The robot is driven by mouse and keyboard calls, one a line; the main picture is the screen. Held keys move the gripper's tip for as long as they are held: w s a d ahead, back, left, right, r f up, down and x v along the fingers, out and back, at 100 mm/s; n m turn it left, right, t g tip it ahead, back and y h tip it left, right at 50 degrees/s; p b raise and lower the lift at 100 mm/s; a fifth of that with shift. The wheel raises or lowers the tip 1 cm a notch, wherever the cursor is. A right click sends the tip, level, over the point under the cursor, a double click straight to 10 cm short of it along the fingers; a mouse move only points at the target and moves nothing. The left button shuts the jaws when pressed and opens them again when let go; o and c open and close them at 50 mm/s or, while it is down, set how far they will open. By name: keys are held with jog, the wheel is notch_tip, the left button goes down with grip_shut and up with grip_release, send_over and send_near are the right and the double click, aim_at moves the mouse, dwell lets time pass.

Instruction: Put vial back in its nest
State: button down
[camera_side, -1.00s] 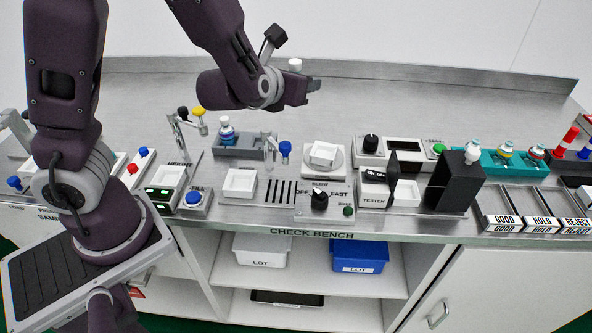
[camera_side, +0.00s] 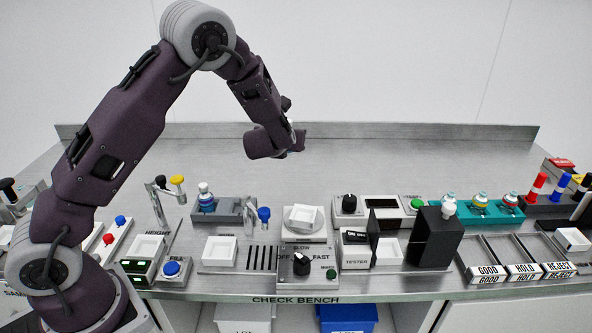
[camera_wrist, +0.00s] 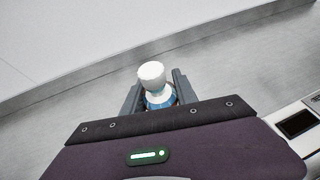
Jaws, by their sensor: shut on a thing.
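My gripper (camera_wrist: 158,95) is shut on a vial with a white cap (camera_wrist: 152,73) and a blue body, in the wrist view. In the side view my gripper (camera_side: 299,141) is above the back of the bench, and the vial is mostly hidden there. A teal rack (camera_side: 488,218) at the right holds several vials (camera_side: 481,200), partly hidden behind a black block. Another blue and white vial (camera_side: 206,198) stands in a grey holder (camera_side: 232,209) at the left. I cannot tell which nest is empty.
A black upright block (camera_side: 434,240) stands in front of the rack. A tester (camera_side: 357,255), a speed-dial box (camera_side: 304,262) and a white tray on a round plate (camera_side: 303,217) fill the middle. GOOD, HOLD and REJECT lanes (camera_side: 521,260) are front right. The back of the bench is clear.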

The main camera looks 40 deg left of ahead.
jog(key=n+g+y, duration=0.1)
send_over(279, 169)
notch_tip(279, 169, down, 5)
notch_tip(279, 169, down, 10)
jog(key=shift+a+r, duration=0.1)
jog(key=shift+r, duration=0.1)
jog(key=shift+f, duration=0.1)
jog(key=c, duration=1)
grip_release()
jog(key=shift+o, duration=0.2)
